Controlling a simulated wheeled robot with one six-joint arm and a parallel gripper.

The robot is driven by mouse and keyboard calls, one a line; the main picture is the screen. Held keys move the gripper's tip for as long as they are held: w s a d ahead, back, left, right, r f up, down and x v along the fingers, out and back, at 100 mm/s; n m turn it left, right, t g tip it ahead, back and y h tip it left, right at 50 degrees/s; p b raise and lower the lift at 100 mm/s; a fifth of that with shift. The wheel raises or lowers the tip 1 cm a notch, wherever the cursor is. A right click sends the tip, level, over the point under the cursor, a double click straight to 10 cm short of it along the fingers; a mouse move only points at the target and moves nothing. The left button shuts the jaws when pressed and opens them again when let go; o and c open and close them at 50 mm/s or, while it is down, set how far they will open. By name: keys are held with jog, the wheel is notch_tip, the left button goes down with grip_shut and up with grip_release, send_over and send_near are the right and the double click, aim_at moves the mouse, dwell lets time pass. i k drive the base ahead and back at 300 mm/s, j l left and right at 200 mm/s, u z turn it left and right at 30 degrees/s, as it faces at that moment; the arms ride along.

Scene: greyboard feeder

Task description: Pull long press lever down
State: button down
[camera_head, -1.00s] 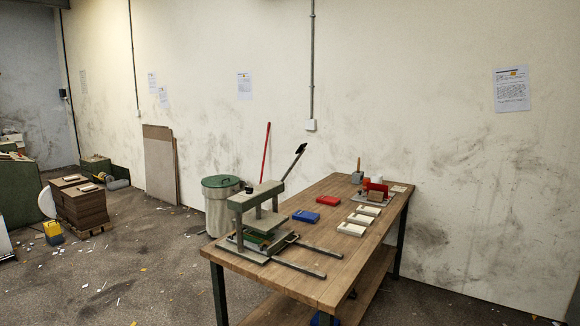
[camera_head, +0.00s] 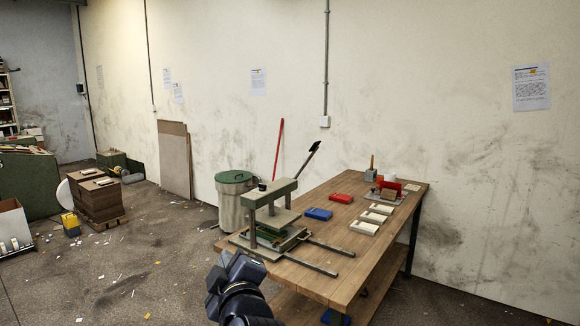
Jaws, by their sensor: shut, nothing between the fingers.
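The press (camera_head: 270,195) stands on the near left end of the wooden table, a grey-green frame on posts over a flat base. Its long lever (camera_head: 304,163) rises from the top beam, tilted up to the right, with a black grip at its upper end. My gripper (camera_head: 226,268) is at the bottom of the view, a dark blocky shape in front of the table's near left corner. It is shut and empty, well below the lever and apart from it. Its fingertips are hard to make out.
The table (camera_head: 345,262) holds two rails running out from the press, a blue tray (camera_head: 318,213), a red tray (camera_head: 341,198) and several white trays (camera_head: 364,228). A green-lidded bin (camera_head: 234,188) stands behind the press.

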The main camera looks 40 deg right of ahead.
aim_at(314, 147)
jog(key=z, duration=0.4)
jog(key=i+j+z, duration=0.2)
jog(key=i+z, duration=0.25)
jog(key=i+j+z, duration=0.3)
jog(key=z, duration=0.2)
jog(key=i+j+z, duration=0.45)
jog(key=i+j, duration=0.15)
jog(key=j, duration=0.2)
jog(key=i+j, duration=0.15)
jog(key=j, duration=0.2)
jog(key=i+j+z, duration=0.1)
jog(key=j, duration=0.3)
jog(key=i+j, duration=0.4)
jog(key=j, duration=0.35)
jog(key=i+l, duration=0.2)
jog(key=i, duration=0.3)
jog(key=z, duration=0.05)
